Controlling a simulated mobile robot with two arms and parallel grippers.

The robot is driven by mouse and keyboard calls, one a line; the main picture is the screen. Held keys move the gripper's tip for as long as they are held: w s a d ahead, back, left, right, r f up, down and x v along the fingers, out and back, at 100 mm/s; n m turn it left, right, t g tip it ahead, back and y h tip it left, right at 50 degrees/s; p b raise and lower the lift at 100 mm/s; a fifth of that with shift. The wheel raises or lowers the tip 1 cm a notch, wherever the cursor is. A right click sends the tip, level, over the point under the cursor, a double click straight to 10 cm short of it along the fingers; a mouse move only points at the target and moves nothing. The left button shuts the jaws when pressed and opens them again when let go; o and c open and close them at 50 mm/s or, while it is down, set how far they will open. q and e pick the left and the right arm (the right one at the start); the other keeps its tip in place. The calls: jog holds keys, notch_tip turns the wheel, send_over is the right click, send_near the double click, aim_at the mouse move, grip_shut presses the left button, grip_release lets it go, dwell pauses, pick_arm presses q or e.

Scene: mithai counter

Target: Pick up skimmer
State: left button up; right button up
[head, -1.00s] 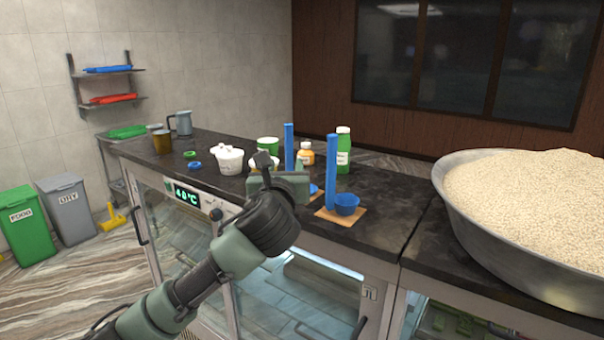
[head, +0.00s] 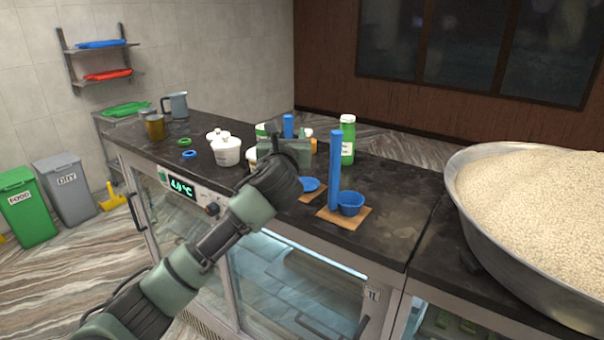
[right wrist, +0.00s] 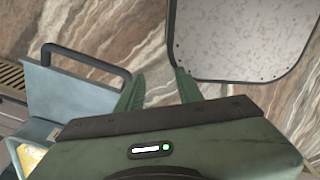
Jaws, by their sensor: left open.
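The blue skimmer stands at the counter's front half in the head view, with a flat disc (head: 309,185) at the bottom and a tall upright handle (head: 288,124). A wooden mat lies under it. My left gripper (head: 287,143) is open in front of the handle and hides its middle part. I cannot tell whether the handle is between the fingers. A blue ladle (head: 335,172) with a cup stands upright just to the right on its own mat. My right gripper (right wrist: 158,88) shows in the right wrist view, fingers apart with only floor between them.
A green bottle (head: 348,141) stands behind the ladle. White pots (head: 228,152) and blue and green rings (head: 190,154) are left of my gripper. A large metal bowl (head: 470,215) of grain fills the right. The dark counter (head: 395,205) is clear between ladle and bowl.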

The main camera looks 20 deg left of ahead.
pick_arm(q)
jog(key=shift+s+r, duration=0.1)
grip_shut()
pick_arm(e)
jog(key=shift+a, duration=0.4)
jog(key=shift+w+d, duration=0.15)
jog(key=shift+d, duration=0.15)
dwell(0.6)
